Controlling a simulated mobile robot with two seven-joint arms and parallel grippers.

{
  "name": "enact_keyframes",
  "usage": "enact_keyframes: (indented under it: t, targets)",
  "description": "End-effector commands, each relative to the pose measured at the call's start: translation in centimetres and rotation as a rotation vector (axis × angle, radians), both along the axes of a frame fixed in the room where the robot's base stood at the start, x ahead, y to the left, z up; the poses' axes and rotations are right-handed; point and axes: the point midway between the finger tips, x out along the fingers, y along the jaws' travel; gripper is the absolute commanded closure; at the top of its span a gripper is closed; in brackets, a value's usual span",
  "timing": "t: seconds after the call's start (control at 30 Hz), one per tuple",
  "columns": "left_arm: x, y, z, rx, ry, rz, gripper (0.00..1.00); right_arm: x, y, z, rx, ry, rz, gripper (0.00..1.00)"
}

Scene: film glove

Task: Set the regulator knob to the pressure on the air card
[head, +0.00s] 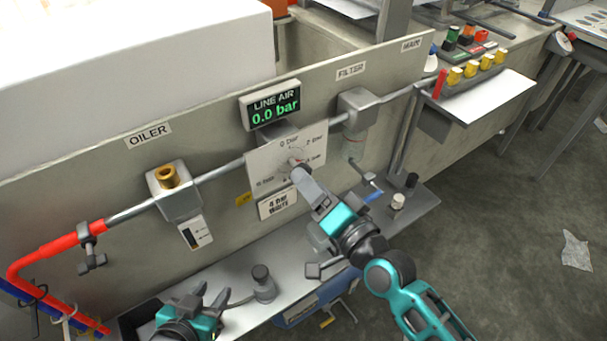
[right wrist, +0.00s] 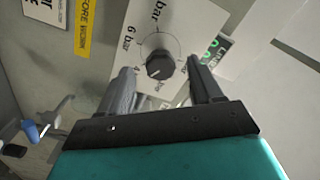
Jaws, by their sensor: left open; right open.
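The regulator dial plate (head: 262,171) is on the grey panel, with bar marks around its knob. In the right wrist view the dark round knob (right wrist: 160,64) has a pale pointer line toward the picture's lower side. A white card (head: 279,205) under the plate reads "4 bar"; its second line is unclear. The display (head: 271,106) above reads "LINE AIR 0.0 bar". My right gripper (head: 300,172) is open at the dial, its fingers (right wrist: 160,70) on either side of the knob; contact is unclear. My left gripper (head: 208,297) is open and empty, low at the left.
An oiler (head: 173,194) and a filter (head: 356,112) flank the regulator on the pipe. A blue-handled lever (head: 373,196) is right of the dial. A metal shelf (head: 310,272) below carries a dark-capped fitting (head: 263,283). A red hose (head: 45,252) bends down at left.

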Motion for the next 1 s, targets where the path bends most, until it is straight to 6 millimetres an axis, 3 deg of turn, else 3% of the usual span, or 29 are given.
enact_keyframes:
  t: [0.2,0.4,1.0]
  targets:
    - [0.0,0.0,-0.1,0.001,0.0,-0.001,0.57,-4.3,-2.9,-0.2,-0.004,0.002,0.001,0.35]
    - [0.0,0.0,-0.2,0.001,-0.001,-0.001,0.57,-6.8,-4.6,-0.1,-0.003,0.001,0.001,0.35]
    - [0.3,0.0,-0.1,0.0,-0.008,-0.001,0.57,-7.7,-5.1,0.0,0.0,0.0,0.0,0.35]
